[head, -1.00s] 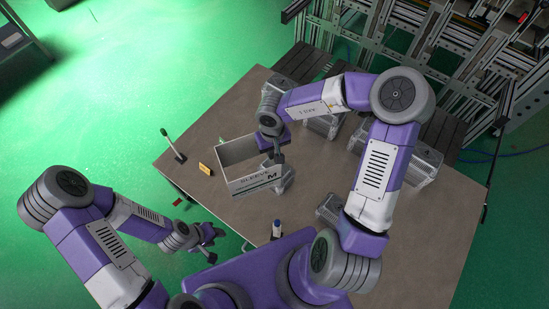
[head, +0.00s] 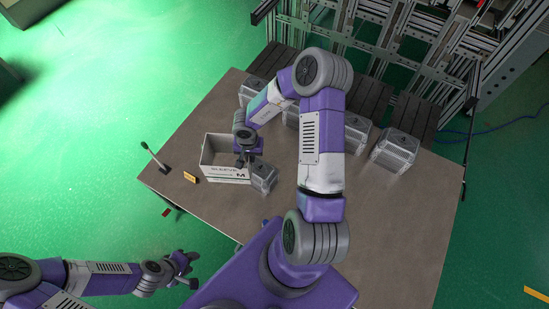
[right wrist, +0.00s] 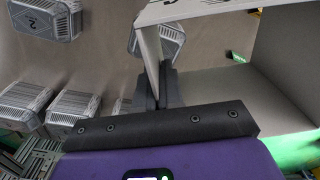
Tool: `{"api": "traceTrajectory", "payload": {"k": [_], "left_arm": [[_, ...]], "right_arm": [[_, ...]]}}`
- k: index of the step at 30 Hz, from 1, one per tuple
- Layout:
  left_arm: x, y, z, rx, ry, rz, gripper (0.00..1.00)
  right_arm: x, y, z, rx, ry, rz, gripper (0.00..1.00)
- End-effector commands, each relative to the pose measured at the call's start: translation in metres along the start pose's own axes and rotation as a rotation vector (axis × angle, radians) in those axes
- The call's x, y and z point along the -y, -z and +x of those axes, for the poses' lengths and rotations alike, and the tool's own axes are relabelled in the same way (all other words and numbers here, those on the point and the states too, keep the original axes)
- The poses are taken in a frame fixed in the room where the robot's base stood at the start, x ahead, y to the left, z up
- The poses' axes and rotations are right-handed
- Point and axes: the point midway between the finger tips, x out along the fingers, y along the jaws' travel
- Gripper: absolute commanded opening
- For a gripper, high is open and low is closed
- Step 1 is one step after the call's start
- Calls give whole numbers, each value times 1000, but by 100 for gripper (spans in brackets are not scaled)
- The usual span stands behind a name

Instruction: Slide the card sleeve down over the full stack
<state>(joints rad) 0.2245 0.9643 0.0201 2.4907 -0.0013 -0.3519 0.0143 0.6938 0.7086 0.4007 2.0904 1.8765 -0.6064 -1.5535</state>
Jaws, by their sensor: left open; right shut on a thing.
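The card sleeve (head: 225,173) is a pale, open-ended box with dark lettering and an "M" on its front wall. My right gripper (head: 246,160) is shut on a wall of it. In the right wrist view the sleeve (right wrist: 285,55) fills the right side, with one wall between the fingers (right wrist: 158,90). A grey ribbed tray stack (head: 265,178) stands just right of the sleeve; it shows partly behind the wall in the wrist view (right wrist: 172,38). I cannot tell whether the sleeve touches the table. My left gripper (head: 188,262) is open and empty, off the table's near-left edge.
More ribbed tray stacks stand toward the back of the table (head: 395,150), one with a "2" on top in the wrist view (right wrist: 42,20). A thin black stand (head: 155,157) and a small yellow sign (head: 190,177) are left of the sleeve. The table's right front (head: 400,220) is clear.

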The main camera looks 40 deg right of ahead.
Motion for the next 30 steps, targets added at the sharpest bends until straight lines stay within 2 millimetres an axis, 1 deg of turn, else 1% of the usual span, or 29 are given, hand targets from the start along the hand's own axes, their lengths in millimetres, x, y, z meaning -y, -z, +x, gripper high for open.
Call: {"api": "traceTrajectory", "payload": {"k": [1,3,6,9,12,15,20,26,30], "left_arm": [[-2,0,-5,0,0,0,43],[-3,0,-8,0,0,0,43],[-4,0,-12,0,0,0,43],[-5,-1,-15,0,0,0,43],[-6,-1,-16,0,0,0,43],[-6,-1,-16,0,0,0,43],[-4,0,-10,0,0,-1,43],[2,0,4,0,0,-1,43],[7,1,17,0,0,-1,43]], "right_arm": [[-15,4,8,4,-5,87,0],[-34,8,19,5,-8,203,0],[-56,12,32,8,-10,344,0],[-73,13,41,11,-12,447,0],[-83,13,47,14,-13,510,0],[-88,13,50,15,-14,539,0],[-89,13,55,15,-14,546,0],[-89,13,66,15,-14,546,0],[-89,12,77,15,-14,543,0]]}}
